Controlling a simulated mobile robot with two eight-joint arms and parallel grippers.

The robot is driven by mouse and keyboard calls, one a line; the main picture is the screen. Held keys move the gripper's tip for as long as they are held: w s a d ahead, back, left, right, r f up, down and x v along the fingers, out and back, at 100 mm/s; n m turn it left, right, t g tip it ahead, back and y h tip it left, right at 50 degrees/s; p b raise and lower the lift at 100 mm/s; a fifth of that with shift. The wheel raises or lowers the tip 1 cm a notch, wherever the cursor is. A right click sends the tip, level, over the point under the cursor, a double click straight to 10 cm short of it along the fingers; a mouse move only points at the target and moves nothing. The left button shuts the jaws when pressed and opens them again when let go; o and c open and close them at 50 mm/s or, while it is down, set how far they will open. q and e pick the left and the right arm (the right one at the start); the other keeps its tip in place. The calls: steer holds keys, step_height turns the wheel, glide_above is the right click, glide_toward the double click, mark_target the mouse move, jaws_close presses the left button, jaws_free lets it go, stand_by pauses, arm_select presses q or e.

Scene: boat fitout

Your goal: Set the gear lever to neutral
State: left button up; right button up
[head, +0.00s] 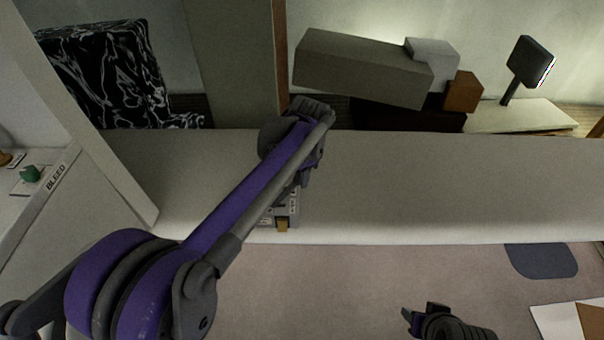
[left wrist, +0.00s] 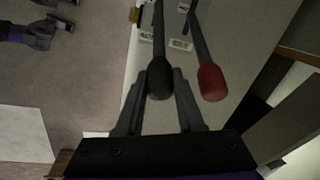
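Two levers rise from a grey control box (head: 290,205) on the light ledge. In the left wrist view, one lever has a black knob (left wrist: 160,78) and the other a red knob (left wrist: 212,82). My left gripper (left wrist: 159,82) is open, with its fingers on either side of the black knob; I cannot tell whether they touch it. In the head view my left arm hides both knobs and most of the box. My right gripper (head: 422,312) looks open and empty, low in the head view, away from the levers.
The ledge (head: 450,185) is clear to the right of the box. Behind it stand a grey block (head: 362,68), a brown block (head: 463,92) and a dark screen on a stand (head: 530,60).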

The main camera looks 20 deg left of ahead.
arm_select(q)
jaws_close()
stand_by(1.0)
